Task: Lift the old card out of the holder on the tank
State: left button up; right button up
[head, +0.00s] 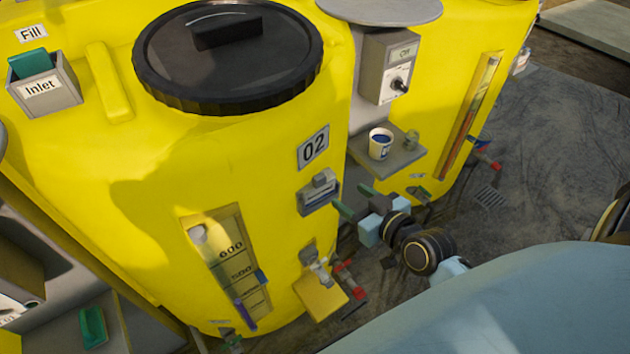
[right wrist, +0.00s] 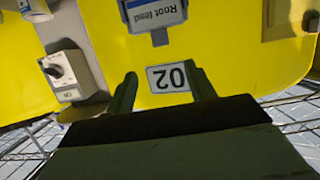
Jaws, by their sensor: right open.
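The grey card holder (head: 312,207) is on the front of the yellow tank (head: 150,190), just below the number plate 02 (head: 313,147). A card (head: 320,189) sits in it, its upper part showing above the holder. In the right wrist view the card (right wrist: 152,13) shows at the top edge with lettering that seems to start "Root", partly cut off. My right gripper (head: 356,200) is open and empty, just right of the holder and apart from the card. In the right wrist view its green fingers (right wrist: 162,90) frame the number plate. My left gripper is out of view.
A shelf (head: 400,158) with a white cup (head: 380,143) and a small glass stands right of and above the gripper. A switch box (head: 389,66) is above it. A yellow ledge and a red-handled tap (head: 350,279) are below the holder. Grey floor lies to the right.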

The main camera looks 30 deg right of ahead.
aim_at(322, 179)
jog(key=x, duration=1.1)
jog(key=shift+w+a+f, duration=0.1)
jog(key=shift+w+f, duration=0.05)
jog(key=shift+f, duration=0.05)
grip_shut()
